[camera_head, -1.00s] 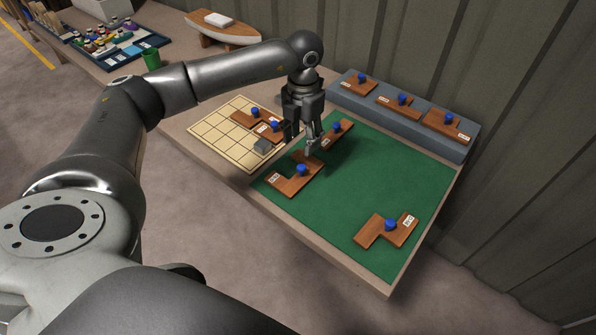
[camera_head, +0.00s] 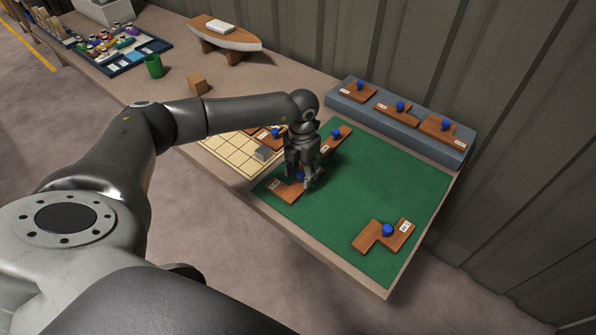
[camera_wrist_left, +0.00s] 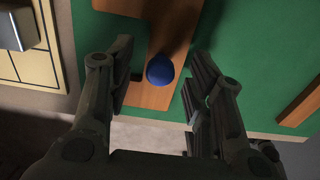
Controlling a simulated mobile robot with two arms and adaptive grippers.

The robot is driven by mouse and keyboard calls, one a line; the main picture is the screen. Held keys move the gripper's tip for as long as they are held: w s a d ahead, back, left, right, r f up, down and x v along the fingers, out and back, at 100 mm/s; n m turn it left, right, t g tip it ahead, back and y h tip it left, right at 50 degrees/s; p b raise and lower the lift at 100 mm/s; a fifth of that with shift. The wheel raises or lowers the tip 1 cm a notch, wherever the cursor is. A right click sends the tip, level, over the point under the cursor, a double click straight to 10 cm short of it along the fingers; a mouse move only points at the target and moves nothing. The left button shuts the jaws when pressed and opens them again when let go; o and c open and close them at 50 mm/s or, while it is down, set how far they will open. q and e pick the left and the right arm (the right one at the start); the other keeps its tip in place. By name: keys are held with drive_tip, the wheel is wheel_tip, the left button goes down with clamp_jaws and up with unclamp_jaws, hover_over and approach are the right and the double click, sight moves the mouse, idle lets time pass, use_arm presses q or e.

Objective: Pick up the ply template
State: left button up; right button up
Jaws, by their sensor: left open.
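A wooden ply template (camera_head: 287,194) with a blue knob and a small white label lies at the left front edge of the green mat (camera_head: 340,225). My left gripper (camera_head: 301,184) is over this template and hides much of it. In the left wrist view the open jaws (camera_wrist_left: 158,92) stand on either side of the blue knob (camera_wrist_left: 160,70), with the template (camera_wrist_left: 152,97) beneath. Whether the fingers touch the knob cannot be told. Another template (camera_head: 385,234) lies at the mat's front right, and one (camera_head: 335,138) lies behind my gripper. My right gripper is not in view.
A pale gridded board (camera_head: 232,152) with a grey block (camera_head: 264,154) and a knobbed template is left of the mat. A blue-grey rack (camera_head: 405,123) with three templates stands along the wall. The mat's middle is clear.

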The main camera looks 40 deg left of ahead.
use_arm(q)
clamp_jaws()
drive_tip(key=shift+r, duration=0.1)
idle(0.3)
